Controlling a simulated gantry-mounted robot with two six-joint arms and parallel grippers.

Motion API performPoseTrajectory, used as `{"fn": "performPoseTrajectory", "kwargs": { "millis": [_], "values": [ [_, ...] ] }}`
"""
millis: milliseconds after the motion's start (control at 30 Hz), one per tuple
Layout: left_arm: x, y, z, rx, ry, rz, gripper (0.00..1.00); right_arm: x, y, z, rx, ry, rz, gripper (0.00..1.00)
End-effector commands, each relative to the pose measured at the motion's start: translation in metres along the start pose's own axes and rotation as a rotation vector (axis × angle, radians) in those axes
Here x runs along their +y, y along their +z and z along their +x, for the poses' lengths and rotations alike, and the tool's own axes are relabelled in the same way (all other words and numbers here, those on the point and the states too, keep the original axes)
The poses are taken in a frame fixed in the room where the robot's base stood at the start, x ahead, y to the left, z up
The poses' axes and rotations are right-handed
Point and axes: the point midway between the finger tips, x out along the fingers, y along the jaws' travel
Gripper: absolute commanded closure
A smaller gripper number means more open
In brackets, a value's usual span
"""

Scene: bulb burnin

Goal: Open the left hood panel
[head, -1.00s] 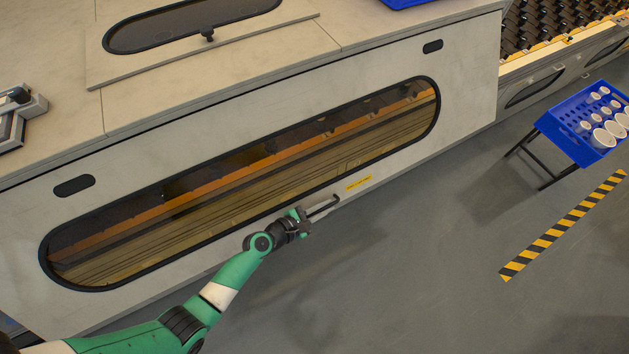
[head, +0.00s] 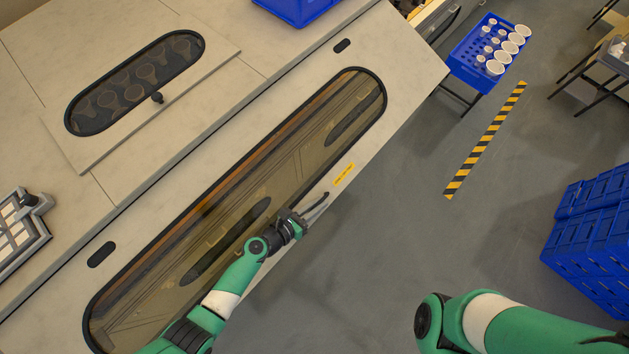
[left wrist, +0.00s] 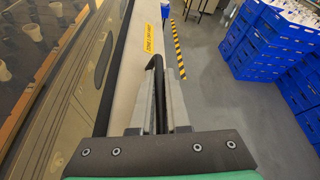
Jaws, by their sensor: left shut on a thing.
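The left hood panel (head: 402,72) is a pale panel with a long dark-rimmed oval window. It appears swung outward at its lower edge; the size of the gap beneath is hidden. Its black bar handle (head: 318,207) sits near the lower edge beside a yellow label (head: 344,175). My left gripper (head: 301,219) is shut on the handle. In the left wrist view, the handle (left wrist: 155,70) runs between the two fingers of the gripper (left wrist: 156,120). My right arm shows at the lower right of the head view, but its gripper is out of frame.
A blue tray of white cups (head: 488,58) stands on a stand at the upper right. A striped floor strip (head: 486,140) and stacked blue crates (head: 592,225) lie to the right. Grey floor beside the panel is clear.

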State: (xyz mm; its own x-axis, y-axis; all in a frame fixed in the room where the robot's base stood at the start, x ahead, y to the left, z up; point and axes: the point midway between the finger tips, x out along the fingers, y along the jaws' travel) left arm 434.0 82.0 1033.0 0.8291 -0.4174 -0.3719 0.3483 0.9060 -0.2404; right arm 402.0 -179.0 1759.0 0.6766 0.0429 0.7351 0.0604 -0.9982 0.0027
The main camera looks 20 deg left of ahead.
Motion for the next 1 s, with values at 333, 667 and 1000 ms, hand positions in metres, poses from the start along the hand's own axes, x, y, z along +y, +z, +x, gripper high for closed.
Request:
{"fn": "performPoseTrajectory", "kwargs": {
  "millis": [333,667,1000],
  "values": [
    [-0.0011,0.0021,-0.0007,0.000,-0.003,-0.008,1.00,0.0000,-0.0015,0.0017,0.000,0.000,0.000,0.50],
    [-0.0008,0.0021,-0.0008,0.000,-0.002,-0.007,0.56,0.0000,-0.0017,0.0017,0.000,0.000,0.000,0.50],
    [-0.0004,0.0022,-0.0009,0.000,-0.001,-0.007,0.56,0.0000,-0.0017,0.0018,0.000,0.000,0.000,0.50]
  ]
}}
